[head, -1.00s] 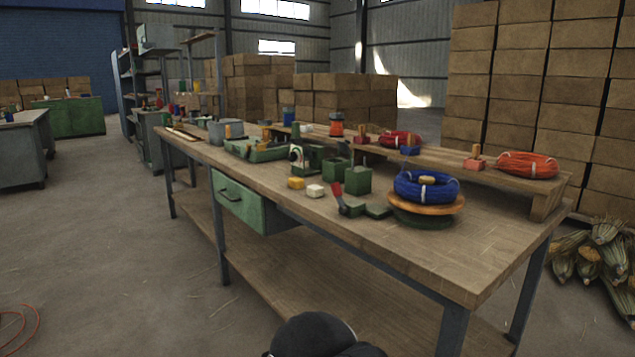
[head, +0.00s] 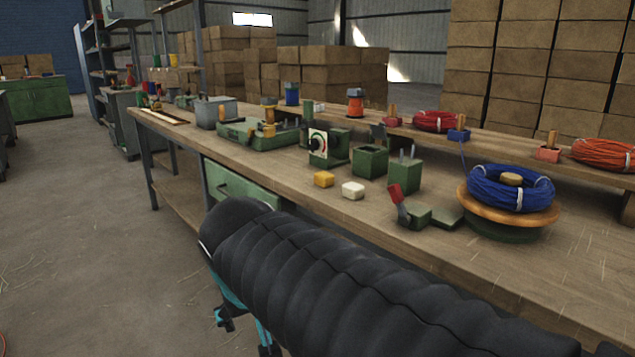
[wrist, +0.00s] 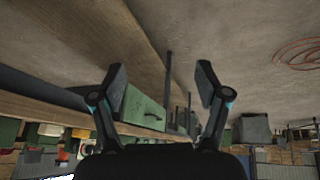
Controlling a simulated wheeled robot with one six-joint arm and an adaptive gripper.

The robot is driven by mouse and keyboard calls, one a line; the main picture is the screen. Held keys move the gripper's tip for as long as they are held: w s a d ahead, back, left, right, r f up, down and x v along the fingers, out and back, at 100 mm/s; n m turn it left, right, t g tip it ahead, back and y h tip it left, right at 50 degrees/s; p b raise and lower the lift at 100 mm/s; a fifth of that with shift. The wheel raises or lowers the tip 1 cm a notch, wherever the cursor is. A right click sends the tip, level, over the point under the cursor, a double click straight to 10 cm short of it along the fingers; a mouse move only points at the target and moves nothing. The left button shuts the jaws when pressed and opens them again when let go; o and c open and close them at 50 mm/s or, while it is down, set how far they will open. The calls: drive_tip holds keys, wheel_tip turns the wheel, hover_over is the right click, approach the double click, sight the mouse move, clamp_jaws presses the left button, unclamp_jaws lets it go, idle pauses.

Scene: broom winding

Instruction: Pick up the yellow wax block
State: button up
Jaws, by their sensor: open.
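The yellow wax block (head: 323,179) lies on the wooden workbench (head: 290,215) near its front edge, just left of a white block (head: 352,190). Nothing touches its visible sides. My gripper (wrist: 161,80) shows in the wrist view with its two fingers spread wide and nothing between them. In the head view, my gripper is mostly hidden behind my black-sleeved arm and hangs in front of the bench, below the top and left of the block.
A green drawer (head: 240,186) is under the bench front. Behind the blocks stand a green dial device (head: 328,147) and green boxes (head: 370,162). A red-handled lever (head: 397,200) and blue coil on a turntable (head: 510,188) are to the right. Floor at left is open.

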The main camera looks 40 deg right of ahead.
drive_tip(key=w+d+r+m+g+h+b, duration=0.1)
drive_tip(key=w+d+r+m+h+b, duration=0.35)
drive_tip(key=w+d, duration=0.65)
drive_tip(key=m+g+h+b, duration=0.1)
drive_tip(key=m+g+h, duration=0.2)
drive_tip(key=m+h, duration=0.55)
approach(323, 174)
drive_tip(key=d+y, duration=0.1)
drive_tip(key=d, duration=0.1)
drive_tip(key=d+m+y, duration=0.1)
drive_tip(key=d, duration=0.1)
drive_tip(key=shift+r+m, duration=0.25)
drive_tip(key=shift+m, duration=0.05)
drive_tip(key=shift+x, duration=2.7)
drive_tip(key=shift+a+f, duration=0.1)
drive_tip(key=shift+f, duration=0.05)
drive_tip(key=c, duration=1.2)
